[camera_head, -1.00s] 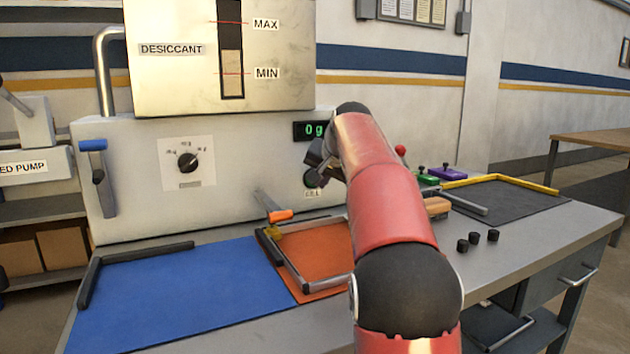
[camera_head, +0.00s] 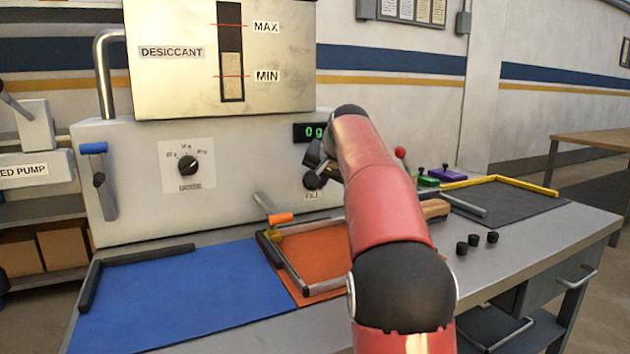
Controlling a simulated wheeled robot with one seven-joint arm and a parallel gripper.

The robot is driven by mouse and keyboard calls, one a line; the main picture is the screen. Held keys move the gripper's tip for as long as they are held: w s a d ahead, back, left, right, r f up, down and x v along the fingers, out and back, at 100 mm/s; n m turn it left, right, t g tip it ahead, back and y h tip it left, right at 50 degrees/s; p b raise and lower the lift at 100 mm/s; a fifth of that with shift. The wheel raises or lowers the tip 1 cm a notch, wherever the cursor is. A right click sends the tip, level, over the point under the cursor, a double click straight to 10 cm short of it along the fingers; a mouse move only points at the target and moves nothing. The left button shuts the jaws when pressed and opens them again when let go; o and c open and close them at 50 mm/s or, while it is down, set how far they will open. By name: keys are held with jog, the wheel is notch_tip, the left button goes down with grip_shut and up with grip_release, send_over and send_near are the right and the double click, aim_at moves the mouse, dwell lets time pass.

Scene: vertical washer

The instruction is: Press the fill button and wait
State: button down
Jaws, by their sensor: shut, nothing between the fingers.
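The fill button (camera_head: 311,181) is a dark round button on the grey machine front (camera_head: 250,150), above a small label (camera_head: 311,196) and below a green display (camera_head: 309,132) reading "0 g". My gripper (camera_head: 320,170) is shut and empty, right at the button and partly in front of it. I cannot tell whether it touches or presses the button. My red arm hides the machine's right part. The desiccant hopper (camera_head: 170,85) above has a level window (camera_head: 231,70), with its fill standing between the MIN and MAX lines.
A dial (camera_head: 188,166) and a blue-handled lever (camera_head: 93,147) are on the machine's left. An orange-handled lever (camera_head: 280,218) sticks out below the button. A blue mat (camera_head: 180,300), an orange mat (camera_head: 325,255) and black caps (camera_head: 474,241) lie on the bench.

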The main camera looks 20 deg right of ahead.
jog(key=shift+w, duration=0.5)
dwell(0.8)
jog(key=shift+s, duration=0.1)
jog(key=shift+s+b, duration=0.65)
jog(key=shift+s, duration=0.15)
jog(key=shift+s+f+b, duration=0.1)
jog(key=shift+s+b, duration=0.7)
jog(key=shift+s, duration=0.35)
jog(key=shift+s+d+b, duration=0.1)
jog(key=shift+s+b, duration=0.5)
jog(key=shift+s, duration=0.8)
